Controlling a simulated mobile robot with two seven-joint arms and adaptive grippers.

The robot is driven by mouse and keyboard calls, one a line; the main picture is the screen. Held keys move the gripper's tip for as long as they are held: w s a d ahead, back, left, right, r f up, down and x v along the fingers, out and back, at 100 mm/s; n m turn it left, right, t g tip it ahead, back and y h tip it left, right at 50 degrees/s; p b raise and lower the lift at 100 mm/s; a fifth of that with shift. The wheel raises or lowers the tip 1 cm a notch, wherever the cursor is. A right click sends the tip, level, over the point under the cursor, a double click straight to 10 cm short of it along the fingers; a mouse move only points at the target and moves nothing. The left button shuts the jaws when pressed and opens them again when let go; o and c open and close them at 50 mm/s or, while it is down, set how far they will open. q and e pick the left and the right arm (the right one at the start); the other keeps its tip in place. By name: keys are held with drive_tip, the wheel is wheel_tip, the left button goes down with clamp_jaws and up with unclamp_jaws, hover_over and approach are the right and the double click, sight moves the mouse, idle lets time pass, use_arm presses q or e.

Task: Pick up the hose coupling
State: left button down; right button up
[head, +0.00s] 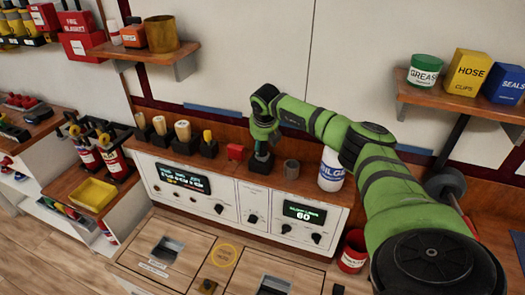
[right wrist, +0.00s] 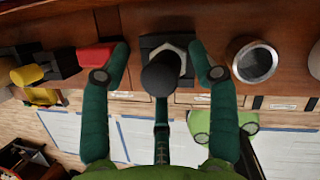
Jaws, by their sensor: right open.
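My right gripper (head: 261,148) is open above the wooden ledge at the back wall. In the right wrist view its fingers (right wrist: 160,74) stand on either side of a dark round-ended piece with a pale hexagonal collar (right wrist: 181,52). This piece stands in a black square holder (head: 261,164); it looks like the hose coupling, though I cannot tell for sure. I cannot see the fingers touching it. A grey hollow cylinder (right wrist: 254,61) stands apart to its right, also visible in the head view (head: 291,169). My left gripper is not in view.
A red block (head: 235,152) is close on the left, beyond it several handled tools (head: 183,132) in black holders. A white bilge bottle (head: 330,169) stands to the right. Below the ledge is a white control panel (head: 226,205). A red can (head: 353,252) stands lower right.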

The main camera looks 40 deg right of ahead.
drive_tip(key=shift+w+f, duration=0.1)
drive_tip(key=shift+f, duration=0.15)
drive_tip(key=shift+r, duration=0.1)
clamp_jaws()
drive_tip(key=shift+r, duration=0.1)
